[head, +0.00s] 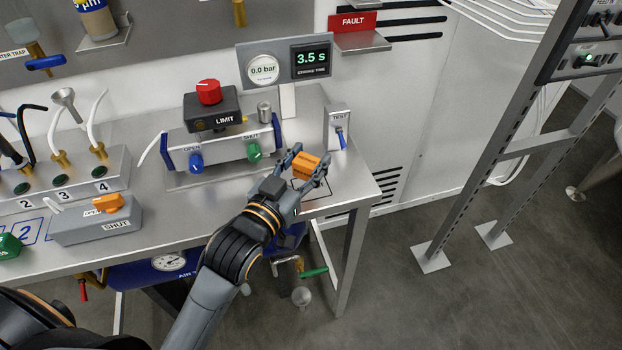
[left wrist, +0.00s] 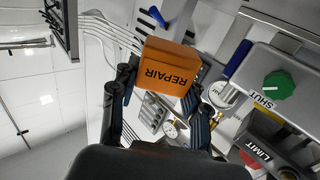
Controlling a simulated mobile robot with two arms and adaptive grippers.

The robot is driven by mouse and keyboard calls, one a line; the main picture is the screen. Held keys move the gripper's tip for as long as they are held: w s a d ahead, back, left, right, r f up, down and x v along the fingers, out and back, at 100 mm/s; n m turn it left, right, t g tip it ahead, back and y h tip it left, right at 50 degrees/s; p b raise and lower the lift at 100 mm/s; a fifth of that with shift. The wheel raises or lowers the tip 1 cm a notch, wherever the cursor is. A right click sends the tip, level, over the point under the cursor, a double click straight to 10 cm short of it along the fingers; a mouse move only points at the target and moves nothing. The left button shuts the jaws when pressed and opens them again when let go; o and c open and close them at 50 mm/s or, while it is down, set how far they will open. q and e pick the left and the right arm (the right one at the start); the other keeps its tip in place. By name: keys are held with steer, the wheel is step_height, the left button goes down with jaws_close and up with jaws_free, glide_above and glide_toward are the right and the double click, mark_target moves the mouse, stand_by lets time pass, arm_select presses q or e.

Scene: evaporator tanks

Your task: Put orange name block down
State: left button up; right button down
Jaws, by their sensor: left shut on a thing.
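The orange name block (head: 305,166) is between the fingers of my left gripper (head: 303,174), over the right end of the steel bench (head: 351,190). In the left wrist view the orange block (left wrist: 170,66) shows the word REPAIR, with a finger on each side. My left gripper (left wrist: 163,92) is shut on it. A dark outlined square (head: 325,190) on the bench top shows partly beside and below the block. Whether the block touches the bench cannot be told. My right gripper is not in view.
The TEST switch box (head: 337,128) stands just behind the block. The LIMIT unit (head: 212,108) with OPEN and SHUT knobs is to the left. A grey SHUT box (head: 95,222) sits farther left. The bench's right edge is close to the gripper.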

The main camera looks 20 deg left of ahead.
arm_select(q)
steer(key=shift+w+d+f, duration=0.1)
steer(key=shift+w+f, duration=0.45)
steer(key=shift+f, duration=0.1)
steer(key=shift+w+f, duration=0.2)
steer(key=shift+f, duration=1.65)
steer(key=shift+f+b, duration=0.15)
steer(key=shift+b, duration=0.15)
steer(key=o, duration=1.1)
steer(key=shift+o, duration=0.2)
steer(key=shift+s, duration=0.15)
steer(key=s+a+p, duration=0.2)
steer(key=s, duration=0.9)
steer(key=shift+s+a, duration=0.15)
steer(key=shift+s, duration=0.05)
